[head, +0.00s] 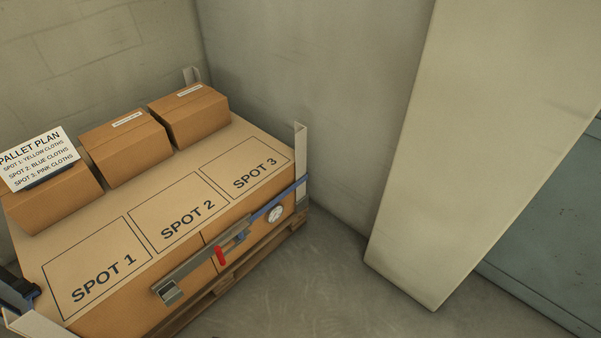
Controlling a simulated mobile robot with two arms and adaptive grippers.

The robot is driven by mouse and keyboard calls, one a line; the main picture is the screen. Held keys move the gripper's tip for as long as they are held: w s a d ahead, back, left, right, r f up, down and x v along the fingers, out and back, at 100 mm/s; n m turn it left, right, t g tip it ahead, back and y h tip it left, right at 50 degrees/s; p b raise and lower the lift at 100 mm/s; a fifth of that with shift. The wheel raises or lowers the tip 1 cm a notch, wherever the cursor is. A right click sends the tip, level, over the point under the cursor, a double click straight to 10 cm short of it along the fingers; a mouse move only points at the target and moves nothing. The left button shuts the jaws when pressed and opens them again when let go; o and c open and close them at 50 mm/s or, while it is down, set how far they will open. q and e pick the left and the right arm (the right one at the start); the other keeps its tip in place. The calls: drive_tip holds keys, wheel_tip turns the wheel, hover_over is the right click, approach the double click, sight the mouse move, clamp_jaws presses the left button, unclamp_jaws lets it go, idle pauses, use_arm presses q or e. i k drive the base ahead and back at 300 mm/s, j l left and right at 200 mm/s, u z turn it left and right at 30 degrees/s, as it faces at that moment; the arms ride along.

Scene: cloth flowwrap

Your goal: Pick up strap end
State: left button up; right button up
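A blue strap (272,208) runs around the right corner post and along the front of the pallet load to a ratchet with a red handle (220,256). A grey bar or band (195,268) continues left and down from the ratchet. It ends in a metal buckle-like piece (168,292) at the front face, below SPOT 1. I cannot tell which piece is the loose strap end. A dark blue-black piece (18,290) at the left edge is cut off, and I cannot tell what it is. Neither of my grippers can be made out.
The cardboard-topped load (60,240) carries three marked spots, all empty. Three brown boxes (125,150) stand along its back, with a pallet plan sign (38,160) on the left one. A white corner post (300,150) rises at right. A pale column (450,150) stands beyond bare floor (340,280).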

sight(28, 289)
drive_tip(key=u, duration=2.2)
